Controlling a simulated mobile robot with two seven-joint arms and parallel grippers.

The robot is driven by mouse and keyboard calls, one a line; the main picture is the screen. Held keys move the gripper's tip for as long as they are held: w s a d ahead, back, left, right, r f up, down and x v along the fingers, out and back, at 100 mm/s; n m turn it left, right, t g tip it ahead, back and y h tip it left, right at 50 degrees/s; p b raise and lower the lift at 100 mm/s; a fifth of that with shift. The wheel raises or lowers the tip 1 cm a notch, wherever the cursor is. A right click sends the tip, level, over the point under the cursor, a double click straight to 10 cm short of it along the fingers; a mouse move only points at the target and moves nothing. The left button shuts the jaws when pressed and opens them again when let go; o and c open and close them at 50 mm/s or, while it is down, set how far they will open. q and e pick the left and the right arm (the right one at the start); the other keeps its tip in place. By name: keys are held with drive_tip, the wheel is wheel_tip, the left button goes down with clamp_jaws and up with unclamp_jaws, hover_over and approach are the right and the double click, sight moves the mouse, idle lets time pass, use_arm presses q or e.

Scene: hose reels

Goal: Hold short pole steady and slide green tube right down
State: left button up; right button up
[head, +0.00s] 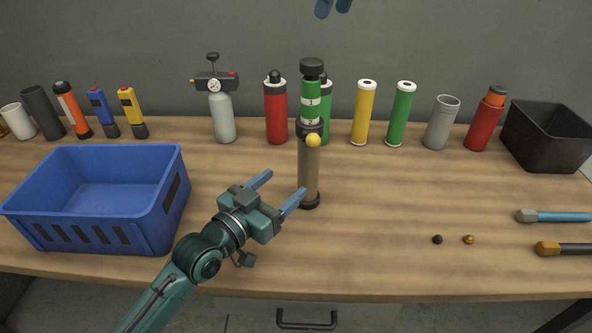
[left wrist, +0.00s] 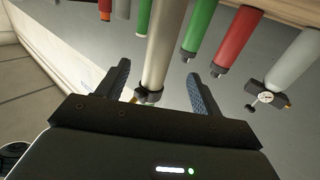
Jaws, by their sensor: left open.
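The short pole (head: 309,175) stands upright on the table with a black foot and a yellow knob near its top. The green tube (head: 311,92), white-banded and black-capped, sits upright above the pole's black collar. My left gripper (head: 287,183) is open and empty, low beside the pole; one fingertip is near the pole's lower part. In the left wrist view, the pole (left wrist: 156,50) shows upside down between the spread fingers (left wrist: 158,70); its upper end is hidden. My right gripper (head: 333,8) shows only two blue fingertips at the top edge.
A blue crate (head: 70,245) stands left of my left arm. Behind the pole are a red bottle (head: 276,115), a yellow tube (head: 363,115) and a green tube (head: 401,118). Two small balls (head: 453,239) lie to the right.

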sight(314, 157)
use_arm(q)
drive_tip(key=x, duration=1.2)
